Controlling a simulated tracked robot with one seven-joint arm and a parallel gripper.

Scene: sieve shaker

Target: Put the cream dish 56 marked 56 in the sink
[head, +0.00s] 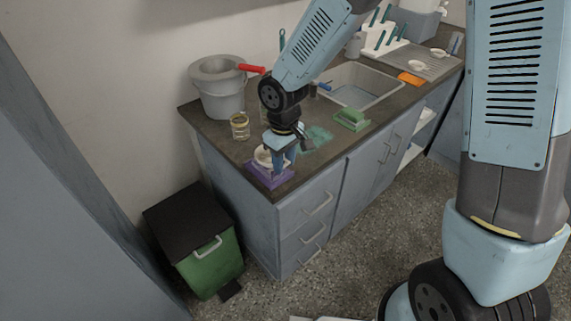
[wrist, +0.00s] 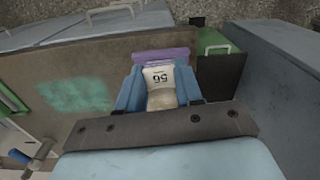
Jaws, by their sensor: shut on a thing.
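The cream dish 56 (wrist: 159,76) shows its number 56 in the wrist view, between my two blue fingers. In the head view the cream dish (head: 263,155) is at the counter's near left end, partly hidden by my gripper. My gripper (head: 277,157) points down there and is shut on the dish. A purple block or tray (head: 268,177) lies at the dish, also seen in the wrist view (wrist: 160,55). I cannot tell whether the dish touches it. The sink (head: 384,97) is set in the counter farther right, partly hidden by my arm.
A grey bucket (head: 219,95) and a glass jar (head: 240,128) stand left of my gripper. A green block (head: 351,120) lies at the sink's front. A drainboard (head: 425,65) with white dishes and an orange item (head: 410,79) are beyond it. A green bin (head: 213,262) stands on the floor.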

